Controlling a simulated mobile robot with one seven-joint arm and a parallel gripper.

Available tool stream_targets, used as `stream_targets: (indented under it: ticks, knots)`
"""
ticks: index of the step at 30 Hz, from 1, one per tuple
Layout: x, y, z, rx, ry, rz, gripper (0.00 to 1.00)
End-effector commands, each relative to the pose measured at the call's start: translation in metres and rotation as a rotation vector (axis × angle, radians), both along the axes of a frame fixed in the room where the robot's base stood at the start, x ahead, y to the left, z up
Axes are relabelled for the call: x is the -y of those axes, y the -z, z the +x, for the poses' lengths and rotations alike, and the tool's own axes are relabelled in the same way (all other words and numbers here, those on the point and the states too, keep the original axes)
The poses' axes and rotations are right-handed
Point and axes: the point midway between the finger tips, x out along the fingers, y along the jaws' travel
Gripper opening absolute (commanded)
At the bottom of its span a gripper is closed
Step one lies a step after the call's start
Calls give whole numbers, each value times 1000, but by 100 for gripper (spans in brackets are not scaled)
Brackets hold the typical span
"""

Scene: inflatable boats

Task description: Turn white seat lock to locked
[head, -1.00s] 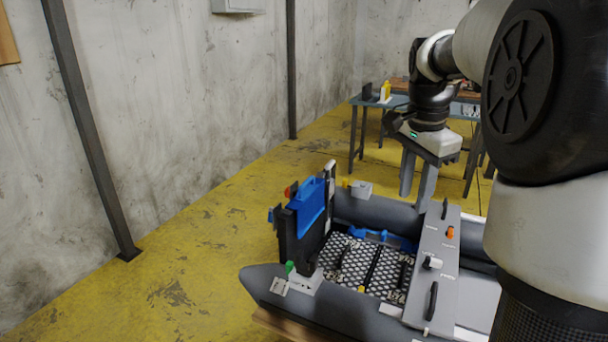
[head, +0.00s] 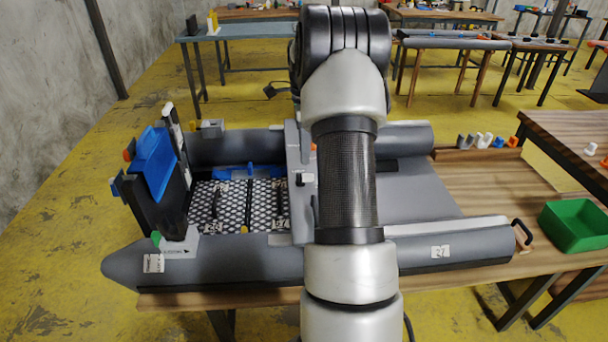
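The white seat lock (head: 306,178) is a small white knob with a dark part, on the grey seat board (head: 296,200) that crosses the grey inflatable boat (head: 250,258). It shows just left of my arm. It is too small to tell which way it is turned. My arm stands upright in the middle of the head view and covers the right part of the seat board. My gripper is hidden behind the arm, so its fingers do not show.
A black and blue transom (head: 155,165) stands at the boat's left end. A green bin (head: 574,226) is on the wooden table at right. Small white, grey and orange parts (head: 485,141) stand behind the boat. Other tables are at the back.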

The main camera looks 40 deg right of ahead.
Motion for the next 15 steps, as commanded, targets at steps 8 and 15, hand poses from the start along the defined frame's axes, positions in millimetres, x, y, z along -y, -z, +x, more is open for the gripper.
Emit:
stream_targets:
  ticks: [8, 15]
  knots:
    - [0, 57, -1, -1, -1, 2, 33]
    - [0, 77, 0, 1, 0, -1, 33]
